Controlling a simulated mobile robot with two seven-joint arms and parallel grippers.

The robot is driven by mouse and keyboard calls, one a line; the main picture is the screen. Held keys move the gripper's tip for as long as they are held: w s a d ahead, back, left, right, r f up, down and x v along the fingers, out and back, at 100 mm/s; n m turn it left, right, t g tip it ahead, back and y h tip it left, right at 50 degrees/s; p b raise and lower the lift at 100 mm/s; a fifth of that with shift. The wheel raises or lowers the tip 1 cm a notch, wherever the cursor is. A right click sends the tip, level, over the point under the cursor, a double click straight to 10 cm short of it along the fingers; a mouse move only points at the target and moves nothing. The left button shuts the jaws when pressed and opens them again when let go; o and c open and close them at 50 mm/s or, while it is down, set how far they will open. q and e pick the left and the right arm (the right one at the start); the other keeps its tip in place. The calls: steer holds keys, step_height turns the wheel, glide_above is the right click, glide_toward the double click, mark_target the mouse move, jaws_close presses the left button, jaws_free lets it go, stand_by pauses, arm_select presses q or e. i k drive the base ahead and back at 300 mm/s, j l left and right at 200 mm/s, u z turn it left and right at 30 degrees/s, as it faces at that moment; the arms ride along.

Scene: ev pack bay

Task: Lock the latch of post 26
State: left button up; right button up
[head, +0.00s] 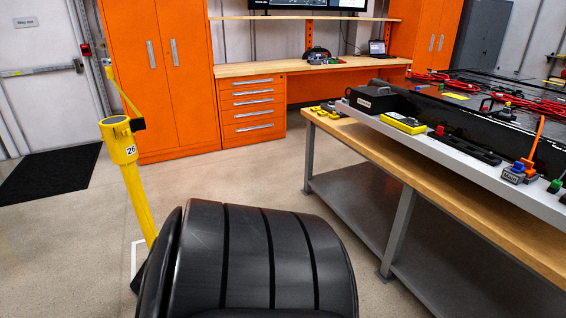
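Post 26 (133,185) is a yellow post at the left of the head view, with a thick yellow head bearing a white label "26". It stands on the floor; its foot is partly hidden behind a large black ribbed part that seems to be mine. A small black piece (138,124), possibly the latch, sits at the right side of the post's head. A yellow belt (126,98) runs from it up and back to the left. Whether the latch is locked is too small to tell. Neither of my grippers is in view.
A wooden workbench (440,165) with tools and a grey ledge stands at the right. Orange cabinets (160,75) and a drawer unit (252,108) stand behind. A black mat (50,175) lies before a white door at the left.

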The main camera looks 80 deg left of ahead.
mark_target(126, 132)
steer(key=u, duration=3.75)
steer(key=i+l, duration=0.1)
steer(key=i, duration=0.25)
steer(key=i+l+u, duration=0.1)
steer(key=i, duration=0.3)
steer(key=i+l, duration=0.15)
steer(key=i, duration=0.2)
